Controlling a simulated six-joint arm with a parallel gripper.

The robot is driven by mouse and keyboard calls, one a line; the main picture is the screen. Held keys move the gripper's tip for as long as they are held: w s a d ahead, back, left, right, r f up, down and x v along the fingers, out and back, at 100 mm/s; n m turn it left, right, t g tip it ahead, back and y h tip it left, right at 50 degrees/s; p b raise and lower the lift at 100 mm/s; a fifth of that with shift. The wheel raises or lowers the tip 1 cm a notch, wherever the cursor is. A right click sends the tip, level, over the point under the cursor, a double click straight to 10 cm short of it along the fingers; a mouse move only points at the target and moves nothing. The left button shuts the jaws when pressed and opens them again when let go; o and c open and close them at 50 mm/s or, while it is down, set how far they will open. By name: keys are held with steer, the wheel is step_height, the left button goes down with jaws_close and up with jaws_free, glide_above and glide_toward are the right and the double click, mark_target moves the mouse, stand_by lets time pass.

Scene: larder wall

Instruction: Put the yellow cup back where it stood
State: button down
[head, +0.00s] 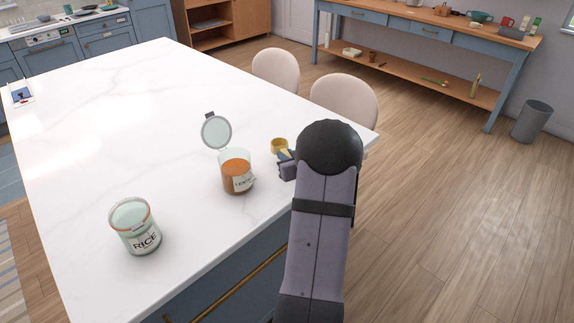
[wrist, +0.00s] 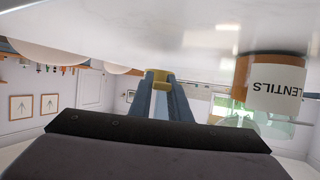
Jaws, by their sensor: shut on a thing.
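The small yellow cup (head: 279,145) is at the right part of the white counter, just behind and to the right of the lentils jar. My gripper (head: 284,156) is shut on it, with the arm reaching in from the front right. In the wrist view, which looks upside down, the cup (wrist: 159,77) sits between the tips of my two blue-grey fingers (wrist: 158,88). The cup is close to the counter surface; I cannot tell whether it touches. Part of the cup is hidden by the fingers.
The lentils jar (head: 236,174), its glass lid (head: 216,131) swung open, stands just left of my gripper. A rice jar (head: 137,228) stands at front left. Two pale chairs (head: 345,98) line the far right edge.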

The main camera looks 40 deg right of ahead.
steer(key=shift+f, duration=1.85)
steer(key=shift+f, duration=0.1)
steer(key=shift+f, duration=0.1)
steer(key=c, duration=1.7)
jaws_free()
steer(key=shift+o, duration=0.2)
steer(key=shift+r, duration=0.2)
steer(key=b+v, duration=0.1)
steer(key=v, duration=1.1)
steer(key=shift+a, duration=0.1)
